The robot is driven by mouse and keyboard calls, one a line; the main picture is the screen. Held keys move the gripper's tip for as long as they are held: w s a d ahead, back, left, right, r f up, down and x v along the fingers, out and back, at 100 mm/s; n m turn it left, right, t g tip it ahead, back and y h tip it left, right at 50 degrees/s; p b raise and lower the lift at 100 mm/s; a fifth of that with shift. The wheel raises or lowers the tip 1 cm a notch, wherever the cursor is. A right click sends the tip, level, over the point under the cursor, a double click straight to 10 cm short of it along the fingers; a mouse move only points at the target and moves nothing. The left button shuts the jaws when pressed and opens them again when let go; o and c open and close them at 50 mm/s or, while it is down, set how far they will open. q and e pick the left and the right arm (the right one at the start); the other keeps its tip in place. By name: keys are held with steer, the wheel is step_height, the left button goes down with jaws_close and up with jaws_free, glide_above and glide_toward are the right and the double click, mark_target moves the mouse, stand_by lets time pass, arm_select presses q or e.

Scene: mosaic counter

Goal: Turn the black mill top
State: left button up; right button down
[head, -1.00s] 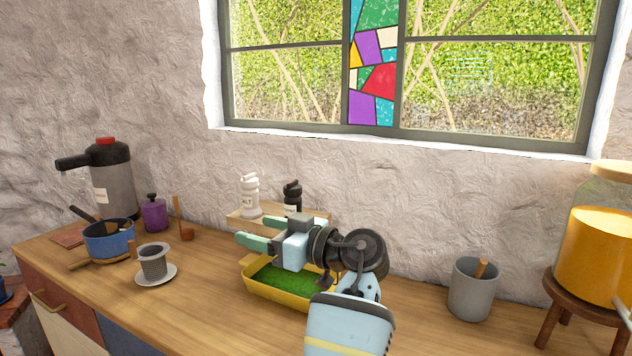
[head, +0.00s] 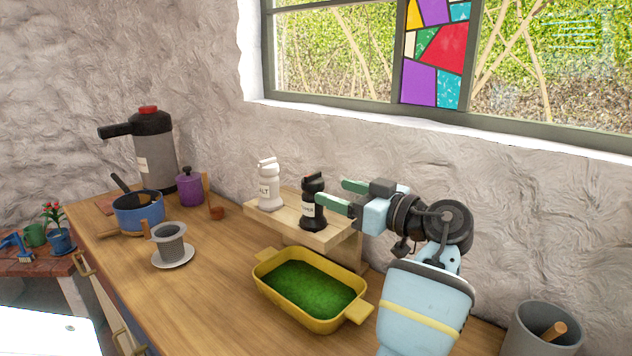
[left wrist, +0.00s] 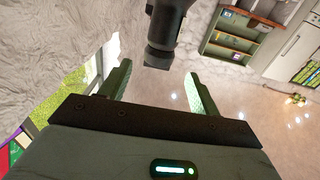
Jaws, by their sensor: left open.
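The black mill (head: 313,208) stands upright at the right part of a small wooden shelf (head: 338,236), with its dark top (head: 314,182) uppermost. My left gripper (head: 331,191) is open, its green fingers pointing left at the mill from the right, at about the height of its upper part. In the left wrist view, the dark mill (left wrist: 165,30) shows ahead, centred on the gap between the spread fingers (left wrist: 155,70). I cannot tell whether a finger touches it. My right gripper is out of view.
A white salt mill (head: 268,188) stands left on the shelf. A yellow dish (head: 268,290) with a green filling sits in front. A blue pot (head: 138,216), purple jar (head: 190,190), saucer (head: 172,258) with a grey cup, and flask (head: 155,155) stand further left. A grey crock (head: 543,335) is at right.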

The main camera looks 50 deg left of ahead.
mark_target(322, 185)
arm_select(q)
steer(key=a, duration=0.2)
steer(key=a+p, duration=0.1)
steer(key=a, duration=0.3)
steer(key=shift+s, duration=0.25)
steer(key=shift+a+p, duration=0.35)
steer(key=shift+a, duration=0.3)
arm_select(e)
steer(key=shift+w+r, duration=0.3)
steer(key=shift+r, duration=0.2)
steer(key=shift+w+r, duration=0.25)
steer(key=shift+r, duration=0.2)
arm_select(q)
steer(key=shift+c, duration=0.2)
steer(key=c, duration=0.9)
steer(key=shift+m+t, duration=0.3)
steer(key=shift+t, duration=0.1)
